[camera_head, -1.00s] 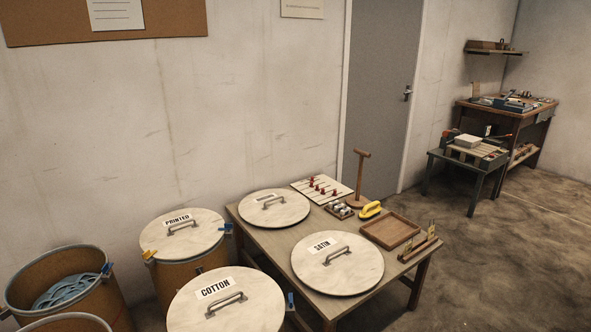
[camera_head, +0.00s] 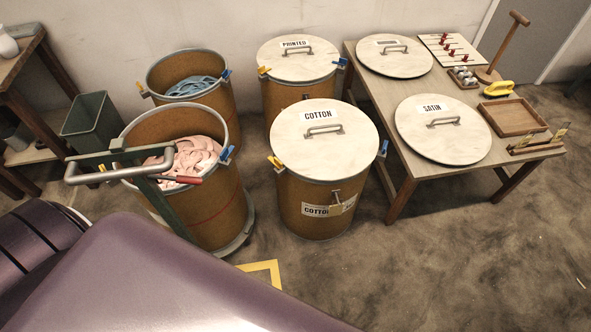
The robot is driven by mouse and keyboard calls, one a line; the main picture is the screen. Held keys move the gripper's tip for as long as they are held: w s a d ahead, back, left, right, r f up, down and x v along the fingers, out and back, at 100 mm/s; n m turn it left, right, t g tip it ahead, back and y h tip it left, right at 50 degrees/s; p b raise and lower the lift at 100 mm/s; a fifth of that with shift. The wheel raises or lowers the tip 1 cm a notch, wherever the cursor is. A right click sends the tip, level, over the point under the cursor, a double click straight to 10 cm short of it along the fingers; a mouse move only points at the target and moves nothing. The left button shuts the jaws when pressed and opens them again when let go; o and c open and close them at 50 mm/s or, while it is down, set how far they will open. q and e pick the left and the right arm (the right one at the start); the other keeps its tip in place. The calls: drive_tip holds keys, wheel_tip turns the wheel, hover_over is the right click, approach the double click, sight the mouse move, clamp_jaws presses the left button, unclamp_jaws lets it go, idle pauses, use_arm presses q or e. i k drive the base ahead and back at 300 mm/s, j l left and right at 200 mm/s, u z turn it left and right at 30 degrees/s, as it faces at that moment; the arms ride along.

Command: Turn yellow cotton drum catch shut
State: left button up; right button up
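The cotton drum (camera_head: 300,205) stands upright on the floor, with its pale lid (camera_head: 345,146) labelled COTTON on top. Its yellow catch (camera_head: 275,163) is at the left rim and appears to stick outward; I cannot tell for sure if it is open or shut. A blue catch (camera_head: 383,148) sits at the right rim. A small padlock-like tag (camera_head: 336,205) hangs on the drum's front beside a second COTTON label. Neither of my grippers is in view.
An open drum of pink cloth (camera_head: 195,158) on a round base, with a green-framed handle (camera_head: 118,160), stands left. Behind are an open drum with blue cloth (camera_head: 190,86) and the PRINTED drum (camera_head: 292,98). A table (camera_head: 408,165) holding lids is right.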

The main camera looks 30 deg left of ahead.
sight(275, 161)
drive_tip(key=i+l+u, duration=0.2)
drive_tip(key=l, duration=0.2)
drive_tip(key=i+l+u, duration=0.15)
drive_tip(key=l, duration=0.25)
drive_tip(key=l+u, duration=0.2)
drive_tip(key=l, duration=0.2)
drive_tip(key=i+l+u, duration=0.2)
drive_tip(key=l, duration=0.25)
drive_tip(key=k, duration=0.1)
